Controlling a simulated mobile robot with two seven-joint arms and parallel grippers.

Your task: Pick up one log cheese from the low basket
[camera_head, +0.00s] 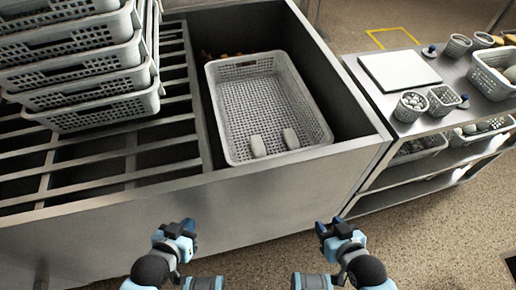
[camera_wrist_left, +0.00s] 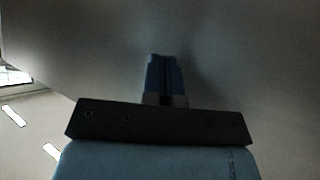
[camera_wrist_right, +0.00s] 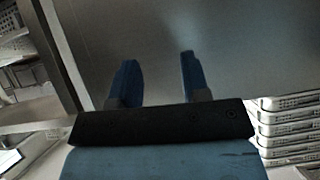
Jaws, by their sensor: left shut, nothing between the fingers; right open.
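The low basket (camera_head: 228,121) is a grey perforated basket sitting in the metal bin in the head view. Two pale log cheeses lie in it near its front wall: one on the left (camera_head: 258,146) and one on the right (camera_head: 291,138). My left gripper (camera_head: 186,226) is in front of the metal bin, below and left of the basket. It is shut and empty, and its fingers meet in the left wrist view (camera_wrist_left: 164,75). My right gripper (camera_head: 328,228) is in front of the bin, right of the left one. It is open and empty in the right wrist view (camera_wrist_right: 158,75).
The metal bin's front wall (camera_head: 260,200) stands between my grippers and the basket. A stack of baskets (camera_head: 95,112) stands on slats at the left. A side table (camera_head: 450,75) at the right holds a white board (camera_head: 398,68) and small baskets (camera_head: 410,106).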

